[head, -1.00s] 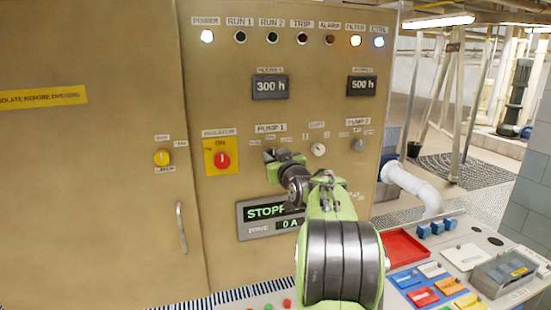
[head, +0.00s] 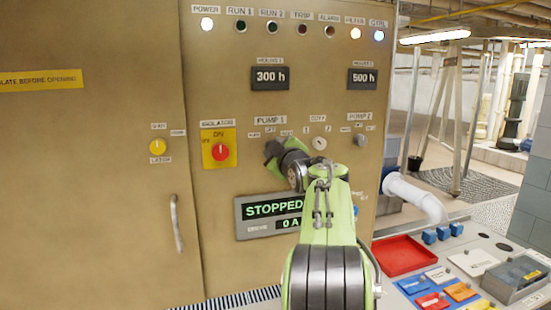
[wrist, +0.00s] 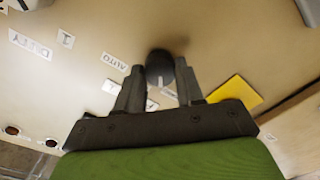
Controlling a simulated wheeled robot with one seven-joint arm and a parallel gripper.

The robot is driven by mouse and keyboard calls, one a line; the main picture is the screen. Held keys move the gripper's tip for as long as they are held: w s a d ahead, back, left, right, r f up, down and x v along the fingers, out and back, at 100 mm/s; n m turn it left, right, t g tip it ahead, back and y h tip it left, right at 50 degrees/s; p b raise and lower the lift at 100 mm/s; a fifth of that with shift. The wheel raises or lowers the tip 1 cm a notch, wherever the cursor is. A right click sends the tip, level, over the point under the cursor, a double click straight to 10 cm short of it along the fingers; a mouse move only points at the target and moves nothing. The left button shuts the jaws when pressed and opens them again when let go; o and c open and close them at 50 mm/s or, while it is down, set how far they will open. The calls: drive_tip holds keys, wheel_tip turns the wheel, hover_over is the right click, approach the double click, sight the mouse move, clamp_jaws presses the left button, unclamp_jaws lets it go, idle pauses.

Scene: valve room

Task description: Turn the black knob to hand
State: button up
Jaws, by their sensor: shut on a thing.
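The black knob (wrist: 160,66) is round and dark, with a light pointer line on its lower part in the wrist view. It sits on the beige cabinet front under the PUMP 1 label (head: 270,120). My gripper (wrist: 160,82) has one finger on each side of the knob and is shut on it. In the head view my gripper (head: 271,152) covers the knob, so its pointer is hidden there. Small position labels surround the knob; an AUTO label (wrist: 115,62) shows in the wrist view. The hand label cannot be read clearly.
A red isolator switch (head: 220,152) on a yellow plate is left of my gripper. The PUMP 2 knob (head: 360,140) and a white-faced duty selector (head: 319,143) are to the right. A STOPPED display (head: 270,210) is below. A desk with a red tray (head: 402,256) stands at lower right.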

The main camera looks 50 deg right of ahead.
drive_tip(key=shift+f+n+b, duration=0.1)
drive_tip(key=shift+n+b, duration=0.2)
drive_tip(key=shift+n, duration=0.3)
drive_tip(key=o, duration=1)
drive_tip(key=shift+o, duration=0.2)
drive_tip(key=b+v, duration=0.5)
drive_tip(key=v, duration=1)
drive_tip(key=shift+s+a, duration=0.2)
drive_tip(key=shift+s, duration=0.15)
